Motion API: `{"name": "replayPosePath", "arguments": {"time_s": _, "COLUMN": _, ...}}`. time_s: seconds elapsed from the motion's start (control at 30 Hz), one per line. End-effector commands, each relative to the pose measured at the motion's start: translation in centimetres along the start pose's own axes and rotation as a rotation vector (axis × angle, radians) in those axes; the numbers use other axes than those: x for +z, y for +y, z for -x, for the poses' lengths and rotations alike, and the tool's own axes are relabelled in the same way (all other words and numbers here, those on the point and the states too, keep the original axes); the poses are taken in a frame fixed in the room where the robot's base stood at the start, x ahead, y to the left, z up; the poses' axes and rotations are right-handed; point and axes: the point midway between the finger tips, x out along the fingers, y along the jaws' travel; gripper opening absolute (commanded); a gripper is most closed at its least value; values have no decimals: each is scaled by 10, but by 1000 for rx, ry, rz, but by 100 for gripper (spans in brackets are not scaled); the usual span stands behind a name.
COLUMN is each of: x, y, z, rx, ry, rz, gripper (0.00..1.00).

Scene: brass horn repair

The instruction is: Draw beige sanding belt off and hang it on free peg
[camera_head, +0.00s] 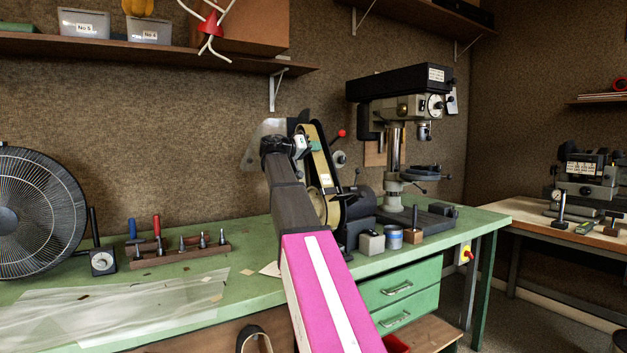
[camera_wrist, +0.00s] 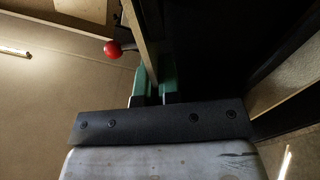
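The beige sanding belt (camera_head: 323,168) runs as a long upright loop on the belt sander (camera_head: 355,205) on the green bench. My gripper (camera_head: 313,146) is at the belt's upper part, and a green fingertip lies against it. In the wrist view my gripper's green fingers (camera_wrist: 155,82) stand close on either side of the belt (camera_wrist: 141,35), which runs up and left from between them. The fingers look shut on the belt. My arm hides part of the sander. I cannot make out a free peg.
A lever with a red knob (camera_head: 341,133) stands just right of the belt; the knob also shows in the wrist view (camera_wrist: 112,49). A drill press (camera_head: 394,150) stands to the right. A fan (camera_head: 35,215) and tool rack (camera_head: 180,256) are at left.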

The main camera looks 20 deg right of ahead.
Motion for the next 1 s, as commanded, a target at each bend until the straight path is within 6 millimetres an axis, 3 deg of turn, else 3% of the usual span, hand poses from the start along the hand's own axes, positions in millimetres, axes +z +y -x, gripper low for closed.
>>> {"name": "replayPosePath", "arguments": {"time_s": 1.0, "x": 7, "y": -1, "z": 3, "rx": 1, "ry": 1, "rz": 0, "gripper": 0}}
